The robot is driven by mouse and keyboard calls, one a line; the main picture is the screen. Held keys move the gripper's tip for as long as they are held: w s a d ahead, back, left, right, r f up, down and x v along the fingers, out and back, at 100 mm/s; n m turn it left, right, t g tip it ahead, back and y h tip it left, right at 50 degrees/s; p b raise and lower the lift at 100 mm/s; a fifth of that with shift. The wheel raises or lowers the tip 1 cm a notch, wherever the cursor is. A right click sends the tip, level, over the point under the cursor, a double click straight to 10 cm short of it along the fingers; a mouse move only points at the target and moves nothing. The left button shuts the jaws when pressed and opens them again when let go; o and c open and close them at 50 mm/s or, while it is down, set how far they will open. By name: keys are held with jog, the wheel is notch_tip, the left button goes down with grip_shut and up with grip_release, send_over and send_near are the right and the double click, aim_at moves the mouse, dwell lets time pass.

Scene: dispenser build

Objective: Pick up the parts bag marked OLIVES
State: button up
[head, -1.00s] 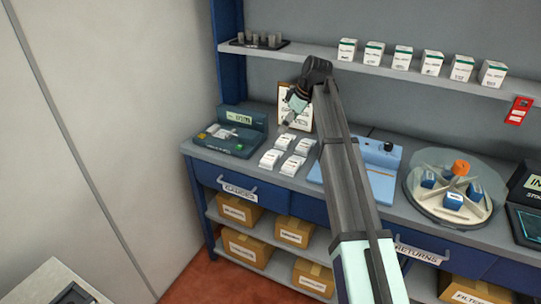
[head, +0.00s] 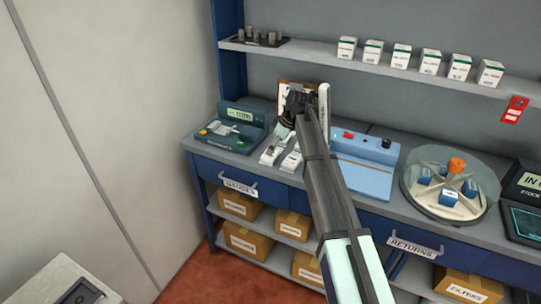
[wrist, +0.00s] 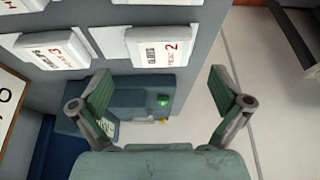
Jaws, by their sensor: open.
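My gripper (head: 289,118) is open and empty above the bench's left part, over the group of white parts bags. In the wrist view its two fingers (wrist: 162,88) are spread wide.
A dark green scale-like device (head: 232,128) stands left of the bags and also shows between the fingers (wrist: 150,95). A clipboard (head: 284,92) stands behind. A blue sealer-like machine (head: 365,170) and a round carousel (head: 440,205) stand to the right. White boxes line the shelf (head: 320,55) above.

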jog(key=p+x, duration=0.1)
jog(key=x, duration=0.3)
jog(key=shift+f, duration=0.15)
jog(key=c, duration=1.1)
